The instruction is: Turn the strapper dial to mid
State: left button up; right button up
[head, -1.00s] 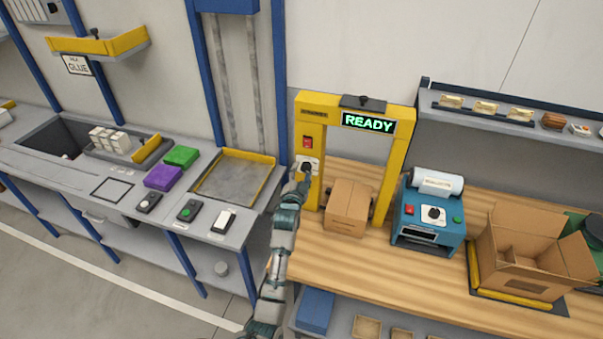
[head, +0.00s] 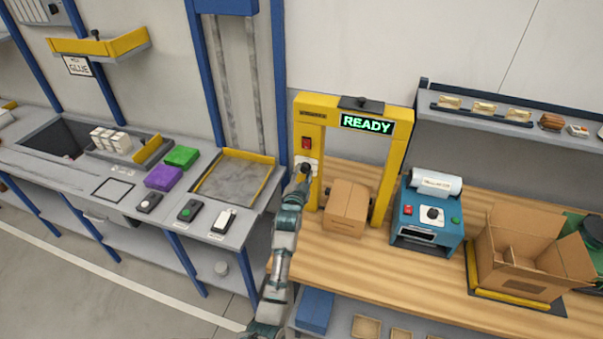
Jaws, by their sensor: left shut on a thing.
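The strapper (head: 398,160) is a yellow arch on the wooden bench, with a lit sign reading READY (head: 366,124). A red switch (head: 306,143) sits on its left post. Below that switch is a pale dial plate (head: 313,161), and my left gripper (head: 304,170) is at it, shut on the dial. The gripper covers the dial, so its pointer and setting cannot be read. A closed cardboard box (head: 347,205) stands under the arch. My right gripper is not in view.
A blue machine (head: 429,215) with its own knob stands right of the arch. An open carton (head: 530,250) is farther right. A grey side bench (head: 100,180) on the left holds several small controls and purple and green blocks.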

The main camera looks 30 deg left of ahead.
pick_arm(q)
jog(key=n+p, duration=0.1)
jog(key=r+n+p, duration=0.1)
jog(key=n+p, duration=0.1)
jog(key=shift+w+d+r, duration=0.1)
jog(key=shift+d, duration=0.1)
jog(key=n+p, duration=0.2)
jog(key=shift+r+n, duration=0.1)
jog(key=shift+n, duration=0.2)
jog(key=n+p, duration=0.2)
jog(key=n, duration=0.1)
jog(key=shift+a+h, duration=0.1)
jog(key=shift+h, duration=0.3)
jog(key=shift+n+p, duration=0.5)
jog(key=shift+n, duration=0.3)
jog(key=o, duration=1.2)
jog(key=shift+c, duration=0.2)
jog(key=shift+f+g, duration=0.25)
jog(key=shift+g, duration=0.05)
